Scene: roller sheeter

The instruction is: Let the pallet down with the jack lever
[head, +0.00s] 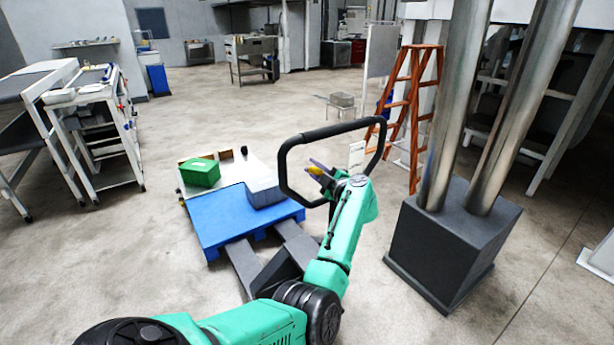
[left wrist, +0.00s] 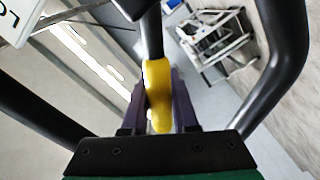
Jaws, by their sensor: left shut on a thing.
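The blue pallet (head: 222,222) sits low at the floor, left of the picture's middle in the head view. The pallet jack's dark forks (head: 243,266) reach toward it. The jack's black loop handle (head: 283,165) stands upright in front of it. The yellow jack lever (head: 315,170) is inside the loop; it also shows in the left wrist view (left wrist: 158,85). My left gripper (head: 319,168) reaches into the loop. In the left wrist view its purple fingers (left wrist: 160,100) are shut on the yellow lever, one on each side. My right gripper is out of view.
A dark block with metal columns (head: 450,243) stands at the right, near an orange ladder (head: 400,100). White carts (head: 98,130) stand at the left. Open floor lies behind the pallet.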

